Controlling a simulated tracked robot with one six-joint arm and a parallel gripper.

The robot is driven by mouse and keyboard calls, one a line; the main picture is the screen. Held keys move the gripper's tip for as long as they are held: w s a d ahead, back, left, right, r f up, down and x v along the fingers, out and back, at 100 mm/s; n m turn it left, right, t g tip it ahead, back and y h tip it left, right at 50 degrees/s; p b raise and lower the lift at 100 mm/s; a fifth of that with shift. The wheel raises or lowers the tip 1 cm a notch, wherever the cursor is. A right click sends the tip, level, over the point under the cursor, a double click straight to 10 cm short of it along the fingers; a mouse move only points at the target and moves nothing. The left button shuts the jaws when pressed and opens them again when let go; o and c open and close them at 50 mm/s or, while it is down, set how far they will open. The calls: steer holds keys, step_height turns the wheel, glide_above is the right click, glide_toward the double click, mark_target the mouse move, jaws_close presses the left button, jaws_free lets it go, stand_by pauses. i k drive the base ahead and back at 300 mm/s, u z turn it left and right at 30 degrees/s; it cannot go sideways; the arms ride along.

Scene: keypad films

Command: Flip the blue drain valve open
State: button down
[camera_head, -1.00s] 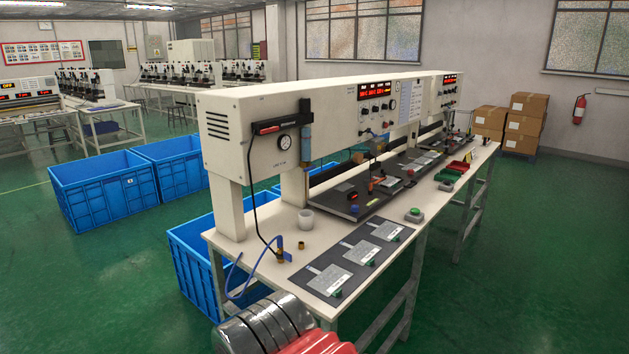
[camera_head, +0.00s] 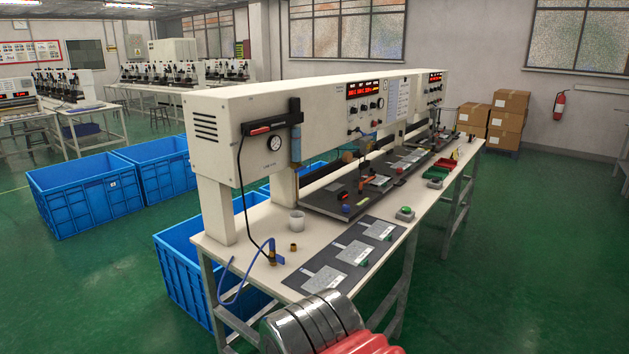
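The blue drain valve appears to be the small brass fitting with an upright blue lever (camera_head: 277,252) at the near left end of the white bench (camera_head: 222,254). A blue hose (camera_head: 226,290) loops from near it down over the bench's left edge. The lever's exact angle is too small to tell. My gripper is not visible. A ribbed silver part and a red part at the bottom edge seem to belong to my arm, well apart from the valve.
The white machine (camera_head: 222,112) overhangs the bench. A blue crate (camera_head: 178,262) stands at left. Green floor at right is open.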

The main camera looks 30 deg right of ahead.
mark_target(301, 167)
steer(key=i, duration=1)
